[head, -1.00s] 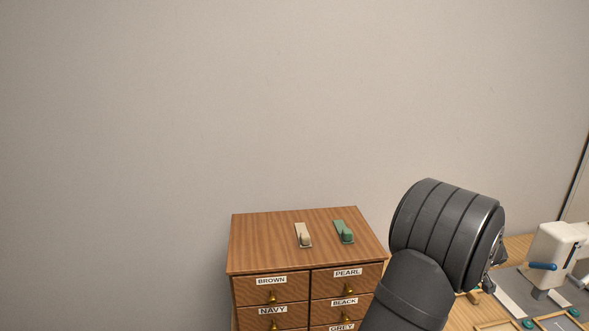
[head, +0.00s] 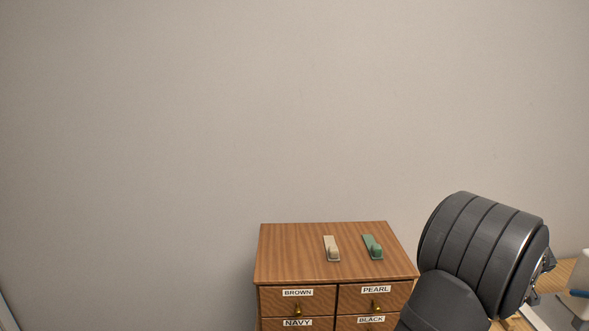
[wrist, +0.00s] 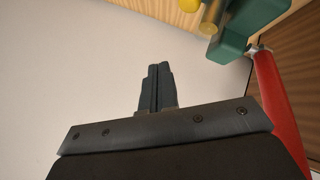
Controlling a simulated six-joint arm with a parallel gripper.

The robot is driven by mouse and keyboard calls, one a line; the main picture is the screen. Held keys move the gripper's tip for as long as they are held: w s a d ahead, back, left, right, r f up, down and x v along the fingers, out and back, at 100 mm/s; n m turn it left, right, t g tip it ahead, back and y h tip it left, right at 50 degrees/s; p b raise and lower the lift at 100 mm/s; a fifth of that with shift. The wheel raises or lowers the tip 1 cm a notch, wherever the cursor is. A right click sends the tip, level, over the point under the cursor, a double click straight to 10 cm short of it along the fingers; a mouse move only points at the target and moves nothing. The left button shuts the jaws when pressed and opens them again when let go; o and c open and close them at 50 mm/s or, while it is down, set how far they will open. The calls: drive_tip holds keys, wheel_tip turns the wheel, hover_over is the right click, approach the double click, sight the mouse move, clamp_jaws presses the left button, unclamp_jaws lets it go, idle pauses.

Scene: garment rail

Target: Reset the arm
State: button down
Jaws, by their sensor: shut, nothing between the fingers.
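My gripper (wrist: 157,88) shows in the wrist view with its dark fingers together and nothing between them. A pale surface lies beyond the fingertips, and they appear apart from the things around them. In the head view my dark arm rises at the lower right, and the gripper itself is hidden behind it.
A wooden drawer cabinet (head: 292,262) stands left of my arm, with labelled drawers and a beige wedge (head: 332,249) and green wedge (head: 373,247) on top. In the wrist view, a green block (wrist: 253,22) and red bar (wrist: 278,110) are at the right. A work table (head: 562,272) is partly visible.

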wheel_tip(320, 180, down, 4)
drive_tip(key=shift+r, duration=0.2)
drive_tip(key=s+r+m+g+y, duration=0.2)
drive_tip(key=s+r+m+g, duration=0.2)
drive_tip(key=r, duration=0.6)
drive_tip(key=shift+s+r+m, duration=0.35)
drive_tip(key=shift+s+m, duration=0.35)
drive_tip(key=shift+s, duration=0.2)
idle(0.9)
drive_tip(key=c, duration=2.1)
unclamp_jaws()
drive_tip(key=shift+a, duration=0.1)
